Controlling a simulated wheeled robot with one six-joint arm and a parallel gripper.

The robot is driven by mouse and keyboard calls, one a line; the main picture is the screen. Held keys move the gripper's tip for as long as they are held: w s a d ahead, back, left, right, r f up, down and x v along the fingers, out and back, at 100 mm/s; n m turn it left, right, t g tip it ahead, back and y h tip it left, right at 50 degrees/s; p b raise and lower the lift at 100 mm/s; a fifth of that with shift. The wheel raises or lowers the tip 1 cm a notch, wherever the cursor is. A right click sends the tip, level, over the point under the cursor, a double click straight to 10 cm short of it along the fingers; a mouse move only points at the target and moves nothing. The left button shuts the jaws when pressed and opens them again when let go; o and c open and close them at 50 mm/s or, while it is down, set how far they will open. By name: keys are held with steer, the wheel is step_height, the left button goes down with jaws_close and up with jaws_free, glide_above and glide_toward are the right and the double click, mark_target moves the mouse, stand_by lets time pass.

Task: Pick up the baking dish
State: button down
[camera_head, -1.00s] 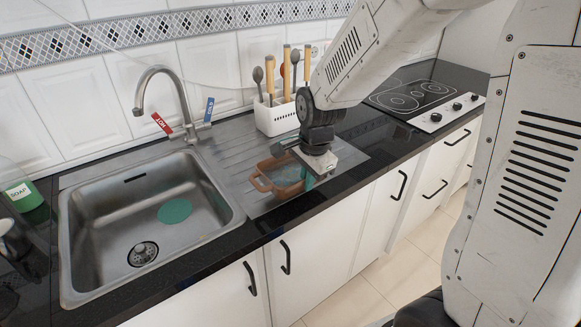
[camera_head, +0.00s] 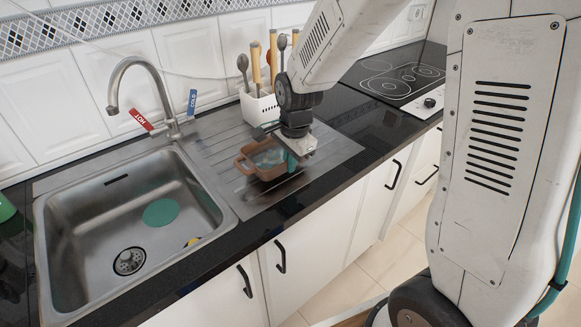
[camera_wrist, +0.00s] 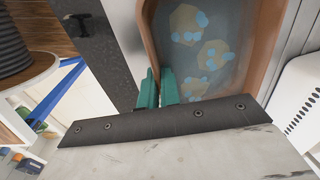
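The baking dish (camera_head: 262,174) is a brown-orange dish with a handle and a bluish inside. It is over the ribbed drainboard to the right of the sink and appears slightly raised, with a dark shadow under it. My gripper (camera_head: 291,162) is at its right side, pointing down. In the wrist view the teal fingers of my gripper (camera_wrist: 158,88) are close together, with the wall of the dish (camera_wrist: 151,45) running down between them. Pale blue spots and tan patches show inside the dish. Its far edge is cut off in the wrist view.
The steel sink (camera_head: 62,220) lies to the left, with a tall tap (camera_head: 150,68) behind it. A white utensil holder (camera_head: 258,106) stands just behind the dish. A hob (camera_head: 395,80) is further right. The black counter (camera_head: 322,186) runs along the front.

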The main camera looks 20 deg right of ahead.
steer(key=shift+a+f, duration=0.15)
steer(key=shift+f, duration=1.05)
steer(key=shift+f, duration=0.15)
steer(key=c, duration=1.6)
jaws_free()
